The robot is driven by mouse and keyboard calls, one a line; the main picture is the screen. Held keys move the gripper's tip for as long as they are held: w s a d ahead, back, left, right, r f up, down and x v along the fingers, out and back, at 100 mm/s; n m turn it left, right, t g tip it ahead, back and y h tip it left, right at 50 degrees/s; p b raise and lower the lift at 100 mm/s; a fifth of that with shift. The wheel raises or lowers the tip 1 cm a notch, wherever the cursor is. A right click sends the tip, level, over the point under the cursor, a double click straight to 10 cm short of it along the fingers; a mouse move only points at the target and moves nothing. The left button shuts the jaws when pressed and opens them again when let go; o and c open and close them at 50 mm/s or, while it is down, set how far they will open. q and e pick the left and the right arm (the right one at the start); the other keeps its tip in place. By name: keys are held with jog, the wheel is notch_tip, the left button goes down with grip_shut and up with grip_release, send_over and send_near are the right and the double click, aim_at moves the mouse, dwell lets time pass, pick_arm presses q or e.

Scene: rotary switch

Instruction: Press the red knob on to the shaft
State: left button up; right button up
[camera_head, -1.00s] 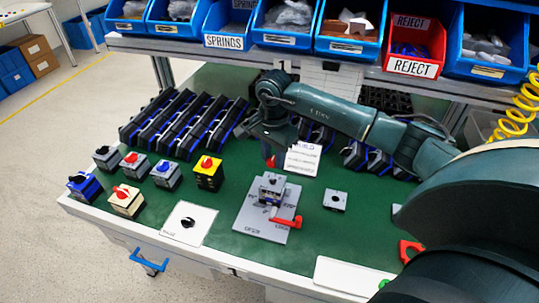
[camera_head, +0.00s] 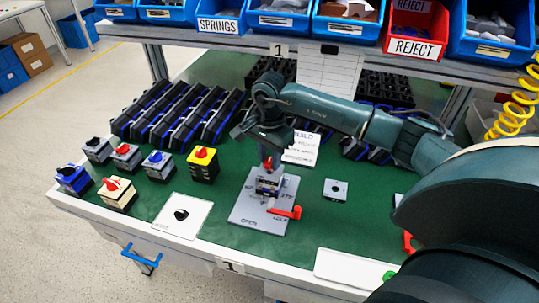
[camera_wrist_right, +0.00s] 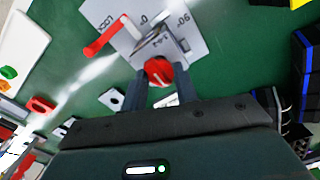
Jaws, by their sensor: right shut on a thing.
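My right gripper (camera_head: 268,153) is shut on the red knob (camera_head: 268,163), low over the grey fixture plate (camera_head: 250,208). In the right wrist view the round red knob (camera_wrist_right: 158,71), with a pale pointer line, sits between the two fingertips (camera_wrist_right: 160,84). A small grey switch body (camera_head: 269,184) is on the plate directly below the knob; it also shows beyond the knob in the wrist view (camera_wrist_right: 158,41). The shaft is hidden, and I cannot tell whether the knob touches it. A red lever (camera_head: 287,212) sticks out from the fixture. My left gripper is not in view.
Several finished switches, such as a yellow one with a red knob (camera_head: 203,164), stand to the left. A white card with a black knob (camera_head: 181,215) lies front left. A small grey plate (camera_head: 335,190) lies right. Black racks (camera_head: 180,115) and blue bins (camera_head: 284,18) are behind.

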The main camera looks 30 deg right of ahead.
dwell(0.5)
jog(key=shift+f, duration=0.1)
jog(key=shift+f+b, duration=1)
jog(key=shift+f, duration=0.1)
jog(key=shift+r, duration=0.1)
jog(key=o, duration=1)
